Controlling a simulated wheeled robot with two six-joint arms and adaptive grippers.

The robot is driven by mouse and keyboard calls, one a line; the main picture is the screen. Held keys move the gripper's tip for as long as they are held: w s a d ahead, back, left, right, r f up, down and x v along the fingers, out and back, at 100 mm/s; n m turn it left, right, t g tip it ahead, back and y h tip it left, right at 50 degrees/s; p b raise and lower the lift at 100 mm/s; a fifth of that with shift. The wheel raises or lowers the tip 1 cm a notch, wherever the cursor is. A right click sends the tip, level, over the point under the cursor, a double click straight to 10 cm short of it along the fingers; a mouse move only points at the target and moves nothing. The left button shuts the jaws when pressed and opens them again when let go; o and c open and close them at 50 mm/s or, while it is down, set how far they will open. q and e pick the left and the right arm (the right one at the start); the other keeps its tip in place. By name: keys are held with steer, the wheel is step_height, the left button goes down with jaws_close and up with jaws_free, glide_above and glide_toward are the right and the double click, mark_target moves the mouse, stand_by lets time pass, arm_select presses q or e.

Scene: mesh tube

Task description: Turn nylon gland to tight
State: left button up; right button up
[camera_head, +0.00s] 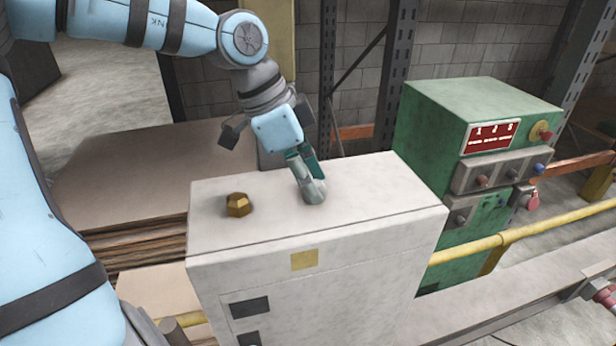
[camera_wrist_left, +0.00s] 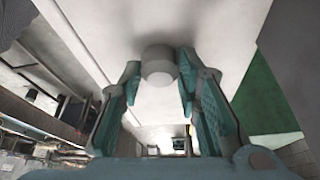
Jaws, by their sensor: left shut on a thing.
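The nylon gland (camera_head: 314,194) is a pale grey, rounded fitting on top of the white cabinet (camera_head: 370,200), right of a brass hex fitting. My left gripper (camera_head: 308,172) comes down on it from above, with its teal-padded fingers shut on it. In the left wrist view the gland (camera_wrist_left: 158,66) shows as a grey round end between the fingertips of my left gripper (camera_wrist_left: 160,82). The lower part of the gland and any tightness marks cannot be made out. My right gripper is not in view.
The brass hex fitting (camera_head: 237,205) stands on the cabinet top to the left. A green control box (camera_head: 440,120) with a red display stands behind right. A yellow pipe (camera_head: 525,232) runs at right. Brown stacked sheets (camera_head: 130,175) lie at left.

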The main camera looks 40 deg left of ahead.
arm_select(q)
steer(key=shift+w+a+m+g+h+p, duration=0.15)
steer(key=shift+m+g+h, duration=0.25)
steer(key=shift+m, duration=1.05)
steer(key=shift+d+m+g+h+p, duration=0.15)
steer(key=shift+m+g, duration=0.45)
steer(key=shift+m, duration=0.85)
steer(key=shift+a, duration=0.1)
steer(key=o, duration=1)
steer(key=shift+o, duration=0.7)
steer(key=shift+w+d, duration=0.1)
steer(key=shift+d, duration=0.15)
steer(key=shift+a, duration=0.15)
